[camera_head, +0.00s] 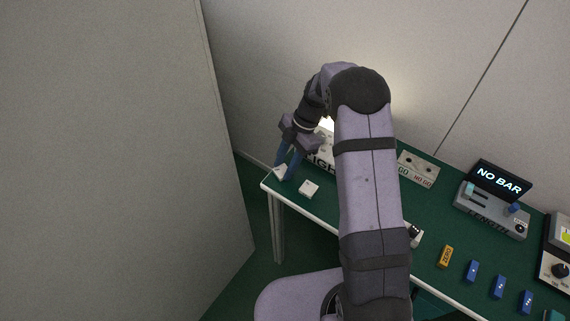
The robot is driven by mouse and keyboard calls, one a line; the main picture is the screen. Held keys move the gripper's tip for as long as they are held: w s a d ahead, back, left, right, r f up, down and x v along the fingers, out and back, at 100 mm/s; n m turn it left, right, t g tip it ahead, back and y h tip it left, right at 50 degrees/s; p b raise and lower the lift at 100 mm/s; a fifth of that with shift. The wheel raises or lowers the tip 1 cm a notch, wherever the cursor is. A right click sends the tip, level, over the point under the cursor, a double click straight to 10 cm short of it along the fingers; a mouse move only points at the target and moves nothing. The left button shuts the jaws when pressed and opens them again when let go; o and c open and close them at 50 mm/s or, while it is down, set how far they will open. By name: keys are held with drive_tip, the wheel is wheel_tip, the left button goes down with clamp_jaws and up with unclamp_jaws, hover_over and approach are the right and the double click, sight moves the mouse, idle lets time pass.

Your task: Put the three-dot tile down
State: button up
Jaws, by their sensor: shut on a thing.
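My gripper (286,172) with its blue fingers points down at the far left corner of the green table. It is shut on a small white tile (280,172), which shows at the fingertips, low over or at the tabletop. I cannot tell whether the tile touches the table. Its dots are too small to make out.
The green table (323,207) has a white front edge. A panel with large letters (322,166) is partly behind my arm. To the right are a GO/NO GO block (418,169), a NO BAR display (500,178), a yellow block (445,256) and several blue blocks (498,287).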

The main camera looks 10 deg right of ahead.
drive_tip(key=shift+f, duration=0.3)
drive_tip(key=shift+f, duration=0.1)
drive_tip(key=o, duration=1.1)
